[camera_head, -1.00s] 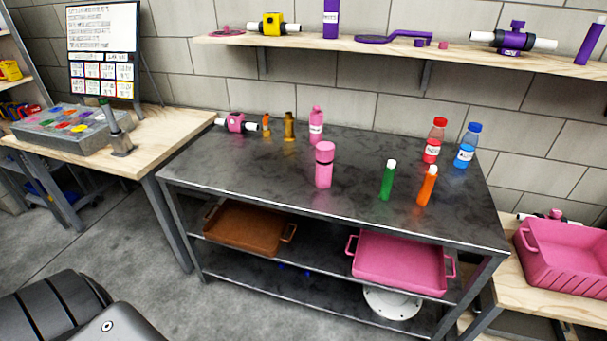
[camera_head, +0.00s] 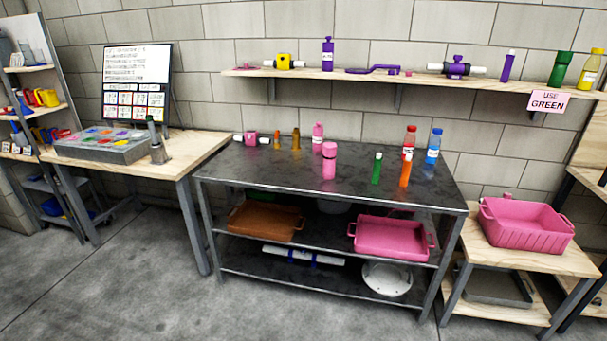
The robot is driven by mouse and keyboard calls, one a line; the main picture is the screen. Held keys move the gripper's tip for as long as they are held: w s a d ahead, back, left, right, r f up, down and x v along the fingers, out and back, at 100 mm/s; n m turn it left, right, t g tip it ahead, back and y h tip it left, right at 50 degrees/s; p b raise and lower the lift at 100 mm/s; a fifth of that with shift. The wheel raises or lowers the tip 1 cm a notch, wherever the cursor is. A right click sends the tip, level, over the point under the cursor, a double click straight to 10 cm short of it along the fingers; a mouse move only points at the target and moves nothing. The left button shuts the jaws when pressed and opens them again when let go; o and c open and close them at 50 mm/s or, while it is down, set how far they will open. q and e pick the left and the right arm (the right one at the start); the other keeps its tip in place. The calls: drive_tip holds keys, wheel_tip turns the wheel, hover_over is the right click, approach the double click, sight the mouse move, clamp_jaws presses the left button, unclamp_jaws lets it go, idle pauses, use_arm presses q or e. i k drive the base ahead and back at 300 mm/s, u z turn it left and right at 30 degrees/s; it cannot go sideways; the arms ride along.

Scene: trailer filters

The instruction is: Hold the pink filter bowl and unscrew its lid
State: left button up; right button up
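The pink filter bowl (camera_head: 329,164) stands upright on the dark metal table (camera_head: 300,179), near its middle. Its pink lid (camera_head: 329,149) sits on top of it. A pink labelled bottle (camera_head: 318,137) stands behind it to the left. Neither of my grippers shows in this view, and nothing is touching the bowl.
Green (camera_head: 376,168) and orange (camera_head: 405,170) cylinders and red (camera_head: 409,141) and blue (camera_head: 433,147) bottles stand to the right on the table. A pink tray (camera_head: 391,251) and a brown tray (camera_head: 264,232) lie on the shelf below. Open concrete floor (camera_head: 150,290) lies in front.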

sight(329, 166)
drive_tip(key=u, duration=0.45)
drive_tip(key=i, duration=1.2)
drive_tip(key=z, duration=0.4)
